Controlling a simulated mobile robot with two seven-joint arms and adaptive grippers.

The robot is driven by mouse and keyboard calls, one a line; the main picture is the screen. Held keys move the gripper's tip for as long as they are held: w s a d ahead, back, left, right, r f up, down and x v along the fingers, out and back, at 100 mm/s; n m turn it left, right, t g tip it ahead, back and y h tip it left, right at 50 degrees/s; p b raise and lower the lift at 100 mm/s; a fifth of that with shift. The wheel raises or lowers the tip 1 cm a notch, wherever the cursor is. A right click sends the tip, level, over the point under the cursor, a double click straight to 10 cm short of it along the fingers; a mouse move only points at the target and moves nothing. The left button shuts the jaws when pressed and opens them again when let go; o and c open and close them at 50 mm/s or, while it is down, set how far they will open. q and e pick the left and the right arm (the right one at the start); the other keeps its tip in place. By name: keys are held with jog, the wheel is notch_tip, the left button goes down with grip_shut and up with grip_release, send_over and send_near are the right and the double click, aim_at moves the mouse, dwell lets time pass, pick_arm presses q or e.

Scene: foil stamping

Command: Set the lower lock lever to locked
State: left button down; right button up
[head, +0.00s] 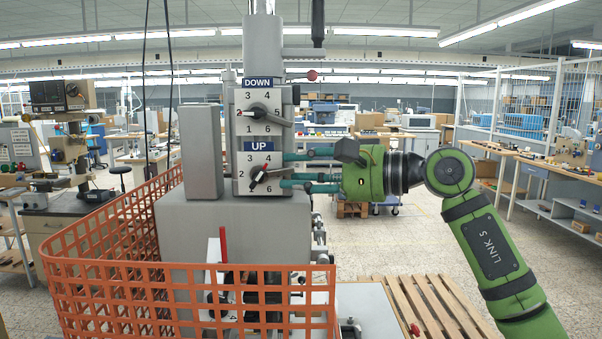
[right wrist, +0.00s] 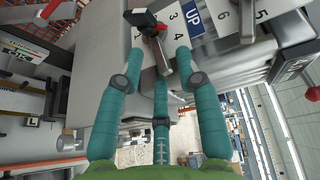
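The lower dial, marked UP (head: 258,143), has a dark lever (head: 257,177) that points to the lower left in the head view. In the right wrist view, the lever (right wrist: 163,58) shows as a metal arm with a black and red part at its upper end. My right gripper (head: 284,170) is level with this dial, coming from the right. In the right wrist view its teal fingers (right wrist: 161,62) are spread around the lever, with clear gaps between them. Whether any fingertip touches the lever, I cannot tell. My left gripper is not in view.
The upper DOWN dial (head: 258,83) has its own lever (head: 275,118) just above my fingers. A red-knobbed handle (head: 311,75) sticks out higher up. An orange mesh guard (head: 110,255) surrounds the machine's front and left. A wooden pallet (head: 425,300) lies at the lower right.

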jog(key=v, duration=1.2)
